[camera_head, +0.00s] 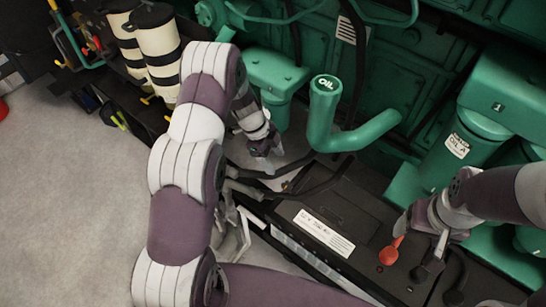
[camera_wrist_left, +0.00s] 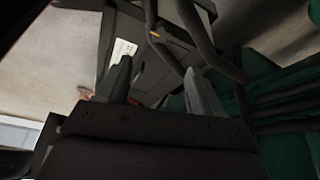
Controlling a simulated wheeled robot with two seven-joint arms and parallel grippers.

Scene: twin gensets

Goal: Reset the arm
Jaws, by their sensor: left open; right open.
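My left arm rises through the middle of the head view and bends over at the top. My left gripper (camera_head: 266,150) points down beside the green engine, left of the oil filler pipe. In the left wrist view its two fingers (camera_wrist_left: 160,82) stand apart with nothing between them. My right gripper (camera_head: 424,240) comes in from the right, over the right end of the black battery (camera_head: 345,205). It is open; its fingertips are close to the red terminal piece (camera_head: 389,252), and I cannot tell whether they touch it.
The green engine (camera_head: 390,75) with its oil filler pipe (camera_head: 325,105) fills the back. A green oil filter (camera_head: 460,150) stands at right. Cream canisters (camera_head: 158,45) stand at upper left. Black cables (camera_head: 285,168) cross near the battery. Grey floor (camera_head: 65,180) is clear at left.

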